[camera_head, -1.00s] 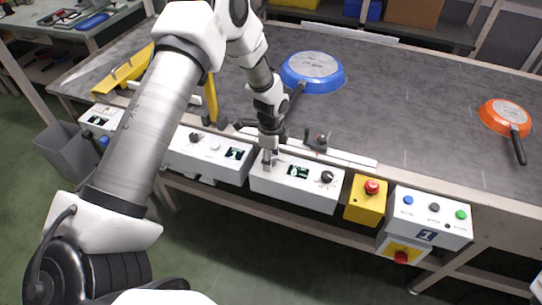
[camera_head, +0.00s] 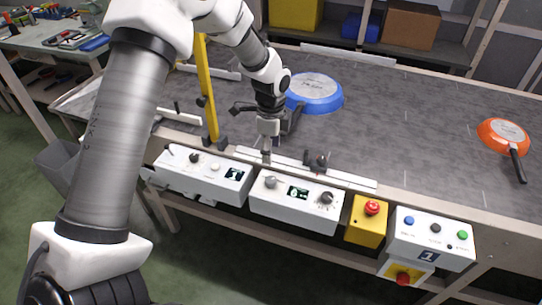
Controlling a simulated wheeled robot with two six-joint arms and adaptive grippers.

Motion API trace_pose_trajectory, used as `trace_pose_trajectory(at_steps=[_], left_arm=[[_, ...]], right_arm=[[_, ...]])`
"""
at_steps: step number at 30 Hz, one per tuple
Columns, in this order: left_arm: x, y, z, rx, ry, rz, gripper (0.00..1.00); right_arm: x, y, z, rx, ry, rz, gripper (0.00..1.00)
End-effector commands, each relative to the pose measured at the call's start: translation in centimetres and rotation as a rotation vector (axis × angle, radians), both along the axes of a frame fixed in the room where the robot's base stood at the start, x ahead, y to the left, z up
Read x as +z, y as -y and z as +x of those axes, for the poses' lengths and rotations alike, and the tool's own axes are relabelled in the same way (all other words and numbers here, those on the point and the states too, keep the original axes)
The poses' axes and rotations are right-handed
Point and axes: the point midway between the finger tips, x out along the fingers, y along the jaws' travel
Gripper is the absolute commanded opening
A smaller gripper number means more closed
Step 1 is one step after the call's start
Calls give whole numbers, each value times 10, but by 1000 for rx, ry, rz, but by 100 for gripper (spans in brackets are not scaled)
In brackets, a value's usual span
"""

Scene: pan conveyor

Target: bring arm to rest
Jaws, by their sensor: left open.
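My left arm comes in from the left, and its gripper (camera_head: 266,156) points down near the belt's front edge. It is open and holds nothing that I can see. Its fingertips are just above the middle white control box (camera_head: 322,212) and its left knob (camera_head: 270,182), apart from the knob. My right gripper is not in view.
The grey conveyor belt (camera_head: 420,130) is clear between the pans. A yellow post (camera_head: 207,92) stands left of my wrist. White rails and a small black bracket (camera_head: 317,160) line the front edge. A yellow emergency-stop box (camera_head: 368,220) and a white button box (camera_head: 432,238) are at right.

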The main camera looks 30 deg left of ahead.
Motion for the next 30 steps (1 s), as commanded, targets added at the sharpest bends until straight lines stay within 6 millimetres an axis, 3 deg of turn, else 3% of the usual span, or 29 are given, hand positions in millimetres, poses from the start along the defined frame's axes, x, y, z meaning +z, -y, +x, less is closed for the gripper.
trace_pose_trajectory(at_steps=[13,17,20,24,26,27,30], left_arm=[[-3,0,-1,0,-5,1,62],[-40,3,-18,-12,-84,11,62],[-91,15,-67,-38,-235,18,62],[-167,46,-167,8,-412,6,62],[-194,60,-214,106,-447,10,62],[-209,70,-247,196,-460,21,62],[-229,88,-321,543,-414,73,62]], right_arm=[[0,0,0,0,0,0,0],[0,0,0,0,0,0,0],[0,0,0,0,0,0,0],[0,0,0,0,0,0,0],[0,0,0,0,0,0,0],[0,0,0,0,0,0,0],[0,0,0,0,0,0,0]])
